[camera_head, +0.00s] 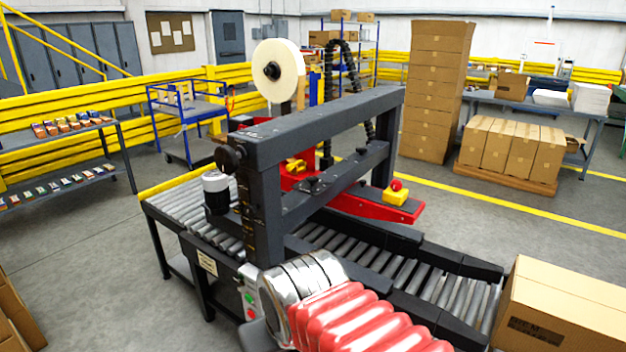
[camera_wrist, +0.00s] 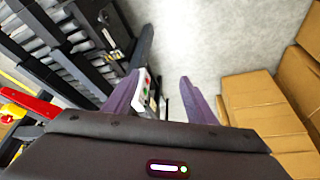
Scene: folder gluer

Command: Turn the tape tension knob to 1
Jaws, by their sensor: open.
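The tape machine (camera_head: 320,130) is a dark grey frame standing over a roller conveyor. A large cream tape roll (camera_head: 288,62) with a black hub (camera_head: 272,71) stands above it. A round black knob (camera_head: 229,158) sits on the frame's near left end, above a white-and-black cylinder (camera_head: 215,190). I cannot tell which part is the tape tension knob, and no number scale is readable. My gripper (camera_wrist: 159,77) is open, with two purple fingers and nothing between them. It points down past the conveyor's side, near a button box (camera_wrist: 143,92). My red arm hides part of the conveyor in the head view.
The button box, with green and red buttons, also shows in the head view (camera_head: 249,292). A cardboard box (camera_head: 565,305) is at the lower right. A roller conveyor (camera_head: 400,270) runs through the machine. Stacked cartons (camera_head: 436,90) and yellow rails (camera_head: 60,145) stand behind. Bare floor (camera_head: 95,260) lies at left.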

